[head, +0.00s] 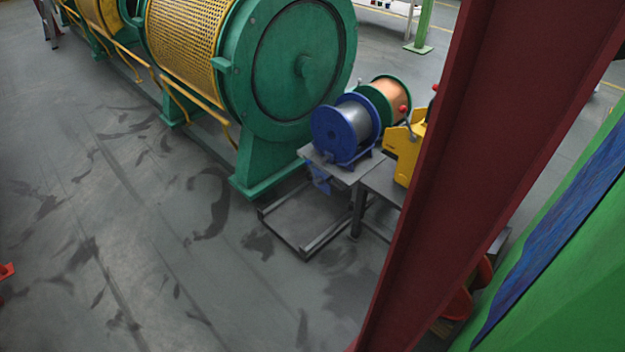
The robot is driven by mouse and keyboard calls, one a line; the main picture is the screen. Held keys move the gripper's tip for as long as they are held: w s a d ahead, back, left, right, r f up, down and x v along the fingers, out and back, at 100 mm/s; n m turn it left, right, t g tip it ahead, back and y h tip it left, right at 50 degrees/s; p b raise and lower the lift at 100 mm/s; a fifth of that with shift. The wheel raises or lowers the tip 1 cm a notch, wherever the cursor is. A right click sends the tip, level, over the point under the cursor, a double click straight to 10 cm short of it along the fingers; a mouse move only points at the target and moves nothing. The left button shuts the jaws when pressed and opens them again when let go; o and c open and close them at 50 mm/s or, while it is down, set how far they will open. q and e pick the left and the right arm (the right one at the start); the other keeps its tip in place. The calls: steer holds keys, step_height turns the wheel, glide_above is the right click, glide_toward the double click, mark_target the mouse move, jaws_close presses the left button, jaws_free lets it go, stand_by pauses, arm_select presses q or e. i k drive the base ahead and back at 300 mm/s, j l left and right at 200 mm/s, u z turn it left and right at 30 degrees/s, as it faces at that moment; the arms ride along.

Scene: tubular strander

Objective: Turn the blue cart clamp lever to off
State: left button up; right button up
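A grey cart (345,172) stands right of the green machine, with a blue-flanged spool (343,128) of grey wire on top. A small blue part (319,180) hangs below the cart top's left edge. It may be the blue clamp lever, but it is too small to tell its shape or its position. Neither of my grippers is in view.
A large green machine (290,70) with a yellow mesh drum stands behind. A copper spool (386,92) and a yellow unit (404,150) stand beside the blue spool. A dark red beam (475,150) blocks much of the right side. The floor (150,240) at left is clear.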

mark_target(318, 181)
steer(key=i+j+z, duration=0.3)
steer(key=j, duration=0.3)
steer(key=i+j+z, duration=0.1)
steer(key=i+j, duration=0.2)
steer(key=i+j+z, duration=0.15)
steer(key=j, duration=0.25)
steer(key=i+j+z, duration=0.15)
steer(key=j, duration=0.25)
